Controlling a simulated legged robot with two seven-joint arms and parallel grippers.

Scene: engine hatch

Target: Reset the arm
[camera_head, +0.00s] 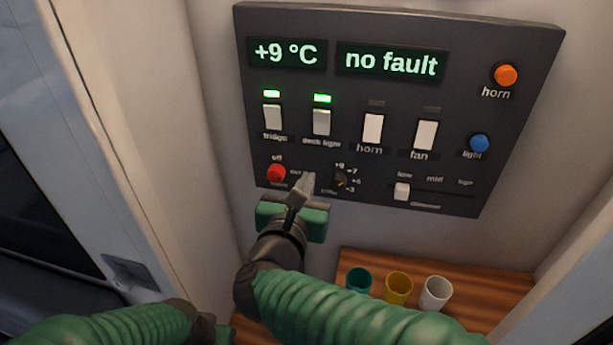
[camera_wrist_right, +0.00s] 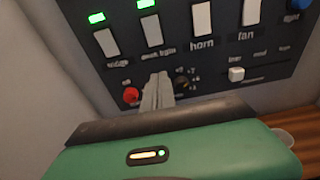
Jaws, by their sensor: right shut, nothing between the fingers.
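My right gripper (camera_head: 306,184) is in front of the lower left part of the dark control panel (camera_head: 345,105). Its fingers are together and hold nothing. In the right wrist view the shut fingers (camera_wrist_right: 158,92) point at the panel between the red knob (camera_wrist_right: 131,95) and the small dial (camera_wrist_right: 184,84). I cannot tell if the fingertips touch the panel. They hide part of the panel's lower row. My left arm (camera_head: 120,326) shows at the bottom left; its fingers are not in view.
The panel reads "+9 °C" and "no fault"; the fridge switch (camera_head: 273,118) and deck light switch (camera_head: 321,122) have lit green lamps. A teal cup (camera_head: 358,280), yellow cup (camera_head: 398,288) and white cup (camera_head: 435,293) stand on a wooden shelf (camera_head: 490,290) below. Walls flank both sides.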

